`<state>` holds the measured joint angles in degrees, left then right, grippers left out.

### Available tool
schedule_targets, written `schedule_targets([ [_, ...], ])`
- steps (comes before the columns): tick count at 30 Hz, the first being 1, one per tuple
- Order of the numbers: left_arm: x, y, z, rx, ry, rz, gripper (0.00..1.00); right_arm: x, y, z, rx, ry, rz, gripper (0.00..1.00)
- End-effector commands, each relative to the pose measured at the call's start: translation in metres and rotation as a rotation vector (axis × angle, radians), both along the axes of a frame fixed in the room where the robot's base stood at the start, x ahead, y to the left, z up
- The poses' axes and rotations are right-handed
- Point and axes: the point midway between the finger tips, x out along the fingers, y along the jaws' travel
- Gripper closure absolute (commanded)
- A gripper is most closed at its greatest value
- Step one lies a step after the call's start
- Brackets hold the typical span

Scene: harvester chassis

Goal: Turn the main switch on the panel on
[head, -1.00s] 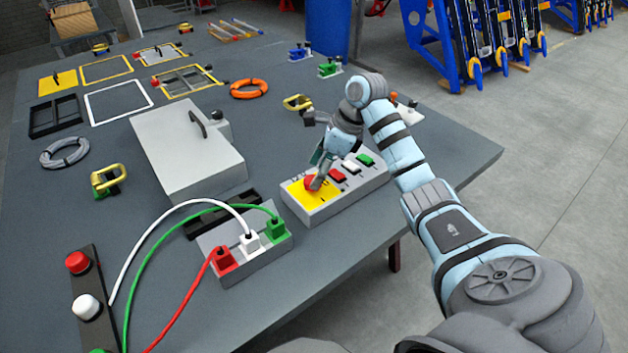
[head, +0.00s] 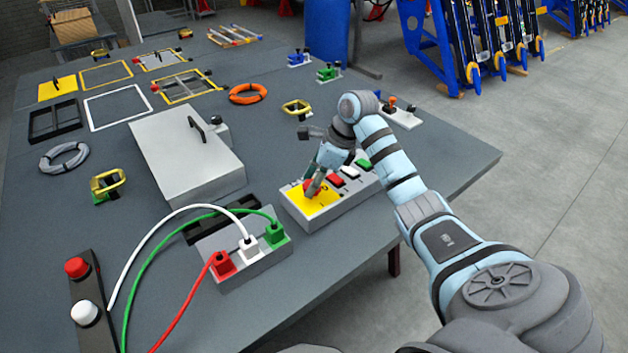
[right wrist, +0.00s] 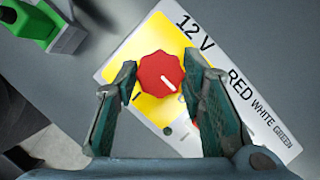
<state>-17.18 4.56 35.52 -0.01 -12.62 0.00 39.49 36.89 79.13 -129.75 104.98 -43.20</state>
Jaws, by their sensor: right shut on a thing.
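The panel (head: 322,216) is a grey box with a yellow plate at its left end, near the table's right front edge. The main switch is a red rotary knob (right wrist: 160,73) on the yellow plate, beside a "12 V" label. Its white mark points to the lower right in the right wrist view. My right gripper (right wrist: 162,64) is shut on the knob, one finger on each side. In the head view the right gripper (head: 314,187) reaches down onto the panel and partly covers the knob. My left gripper is out of view.
Red, white and green buttons line the panel's right part, partly behind my right arm. A socket box (head: 256,261) with red, white and green plugs and cables stands in front to the left. A grey lidded case (head: 185,150) lies behind it.

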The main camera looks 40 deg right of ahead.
Motion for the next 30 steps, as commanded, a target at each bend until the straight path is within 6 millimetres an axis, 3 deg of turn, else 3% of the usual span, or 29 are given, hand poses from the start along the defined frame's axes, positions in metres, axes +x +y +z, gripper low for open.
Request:
schedule_targets([
  [11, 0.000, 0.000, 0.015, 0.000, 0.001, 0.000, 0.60, -0.001, 0.001, 0.002, -0.001, -0.001, -0.193, 0.91],
  [30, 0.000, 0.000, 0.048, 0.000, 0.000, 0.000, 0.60, -0.001, 0.005, 0.003, 0.001, -0.002, -0.791, 0.91],
])
